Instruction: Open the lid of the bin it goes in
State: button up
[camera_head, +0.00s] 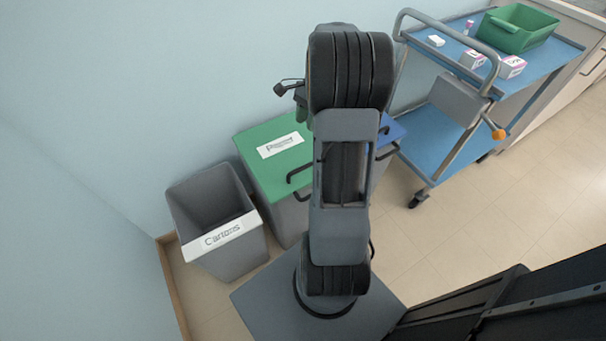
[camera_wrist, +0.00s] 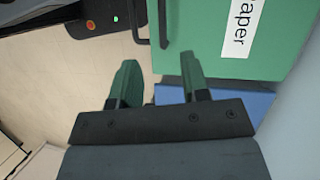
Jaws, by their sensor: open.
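A green-lidded bin (camera_head: 262,176) stands against the wall, its flat lid shut, with a white label and a black bar handle (camera_head: 290,178) at its front edge. In the wrist view the green lid (camera_wrist: 205,25) reads "Paper" and its black handle (camera_wrist: 163,28) shows at the top. A blue-lidded bin (camera_head: 384,153) beside it is mostly hidden behind my arm; blue also shows in the wrist view (camera_wrist: 250,105). My gripper (camera_wrist: 160,82) is open and empty, its fingertips apart from the handle in the picture. The head view does not show my fingers clearly.
A grey open bin (camera_head: 185,205) labelled "Cartons" stands left of the green one. A blue trolley (camera_head: 440,140) at the right carries a green tray (camera_head: 517,30) and several small boxes. Tiled floor (camera_head: 480,215) lies clear in front of the trolley.

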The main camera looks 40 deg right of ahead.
jog(key=m+b, duration=0.1)
jog(key=m, duration=0.1)
send_over(304, 163)
jog(key=s+d, duration=0.2)
notch_tip(304, 163, down, 4)
jog(key=shift+y, duration=0.4)
jog(key=b+x, duration=0.3)
jog(key=x, duration=0.9)
jog(key=shift+f, duration=0.35)
jog(key=shift+c, duration=0.2)
grip_shut()
